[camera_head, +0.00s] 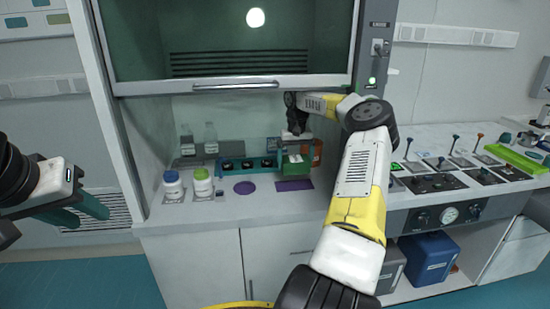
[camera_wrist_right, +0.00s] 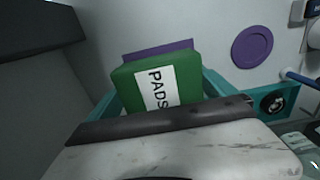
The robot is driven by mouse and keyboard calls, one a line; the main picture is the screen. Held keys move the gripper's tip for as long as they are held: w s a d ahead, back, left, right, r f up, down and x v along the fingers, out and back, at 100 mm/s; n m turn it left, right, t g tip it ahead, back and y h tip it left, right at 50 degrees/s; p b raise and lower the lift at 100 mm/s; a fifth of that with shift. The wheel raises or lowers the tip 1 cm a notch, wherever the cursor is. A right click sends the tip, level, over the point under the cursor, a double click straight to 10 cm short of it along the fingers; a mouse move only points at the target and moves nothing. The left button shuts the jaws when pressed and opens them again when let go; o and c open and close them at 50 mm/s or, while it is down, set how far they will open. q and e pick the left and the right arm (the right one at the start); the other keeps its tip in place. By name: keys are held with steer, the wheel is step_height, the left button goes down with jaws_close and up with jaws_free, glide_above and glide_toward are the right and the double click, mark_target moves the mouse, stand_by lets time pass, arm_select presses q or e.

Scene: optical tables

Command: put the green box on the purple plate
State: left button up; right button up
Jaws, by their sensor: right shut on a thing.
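The green box (camera_head: 293,168), labelled PADS, is held between the teal fingers of my right gripper (camera_head: 294,150) at the right side of the fume hood. In the right wrist view the green box (camera_wrist_right: 187,76) sits between both fingers. A round purple plate (camera_head: 244,188) lies flat on the counter to the left of the box; it also shows in the right wrist view (camera_wrist_right: 252,46). A purple rectangular mat (camera_head: 294,185) lies just in front of the box, which partly hides it in the wrist view (camera_wrist_right: 160,49). My left gripper (camera_head: 88,212) is open and empty, left of the hood.
A teal rack (camera_head: 247,164) with dark round holes stands behind the plate. Two white jars, one blue-lidded (camera_head: 173,184) and one green-lidded (camera_head: 203,183), stand at left, with bottles (camera_head: 211,138) behind. An orange-brown box (camera_head: 318,152) is at right. The raised sash (camera_head: 235,86) hangs above.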

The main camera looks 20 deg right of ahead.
mark_target(294, 185)
steer(key=shift+f, duration=2.85)
steer(key=shift+f, duration=0.55)
steer(key=o, duration=1.2)
steer(key=shift+o, duration=0.2)
steer(key=shift+r, duration=0.1)
